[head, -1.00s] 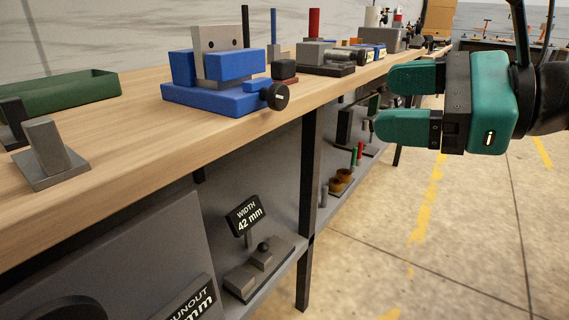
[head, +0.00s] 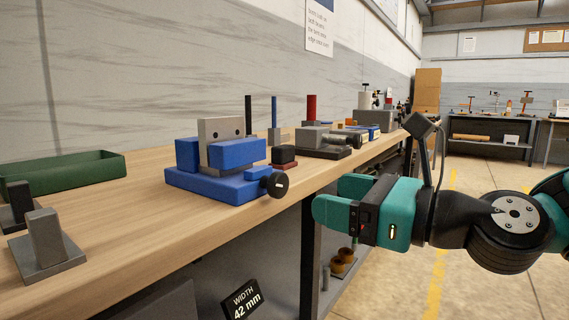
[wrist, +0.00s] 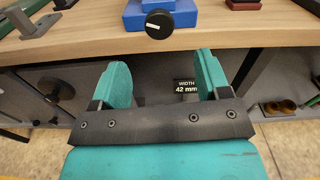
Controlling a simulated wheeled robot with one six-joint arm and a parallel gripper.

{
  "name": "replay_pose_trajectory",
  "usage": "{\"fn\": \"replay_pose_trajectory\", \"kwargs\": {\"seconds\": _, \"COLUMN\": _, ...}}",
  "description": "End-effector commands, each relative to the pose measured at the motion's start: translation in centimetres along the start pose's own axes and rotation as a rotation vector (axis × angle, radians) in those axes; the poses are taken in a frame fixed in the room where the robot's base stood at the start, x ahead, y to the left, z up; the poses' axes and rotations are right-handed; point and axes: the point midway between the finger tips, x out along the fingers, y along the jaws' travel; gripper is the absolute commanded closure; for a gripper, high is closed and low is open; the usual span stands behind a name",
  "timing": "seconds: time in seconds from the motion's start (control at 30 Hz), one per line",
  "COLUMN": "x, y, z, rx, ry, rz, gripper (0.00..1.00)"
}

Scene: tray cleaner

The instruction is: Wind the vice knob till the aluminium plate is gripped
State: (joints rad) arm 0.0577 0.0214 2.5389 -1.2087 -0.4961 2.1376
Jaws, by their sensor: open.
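The blue vice (head: 215,187) stands on the wooden bench, with the grey aluminium plate (head: 221,129) upright between its jaws. I cannot tell whether the jaws touch the plate. The black round vice knob (head: 275,185) faces the bench's front edge; it also shows in the wrist view (wrist: 160,24), with a white mark across it. My gripper (head: 325,202) is off the bench's front edge, to the right of the knob and apart from it. In the wrist view its two teal fingers (wrist: 160,82) are apart with nothing between them, and the knob is beyond their tips.
A green tray (head: 65,172) and grey metal blocks (head: 45,240) are on the bench at left. Several fixtures (head: 322,140) stand behind the vice to the right. Below the bench is a sign reading width 42 mm (head: 241,299). The floor at right is clear.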

Motion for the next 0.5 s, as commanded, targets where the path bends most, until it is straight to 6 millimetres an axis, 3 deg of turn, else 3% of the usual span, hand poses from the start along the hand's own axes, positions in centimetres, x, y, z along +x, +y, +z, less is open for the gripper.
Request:
{"fn": "replay_pose_trajectory", "kwargs": {"seconds": 0.03, "x": 0.8, "y": 0.1, "z": 0.7, "rx": 0.005, "ry": 0.003, "rz": 0.008, "gripper": 0.3}}
{"fn": "replay_pose_trajectory", "kwargs": {"seconds": 0.37, "x": 3.2, "y": 0.0, "z": 0.6, "rx": 0.006, "ry": 0.006, "rz": 0.004, "gripper": 0.3}}
{"fn": "replay_pose_trajectory", "kwargs": {"seconds": 0.5, "x": 5.4, "y": 0.0, "z": 0.6, "rx": 0.003, "ry": 0.003, "rz": 0.005, "gripper": 0.3}}
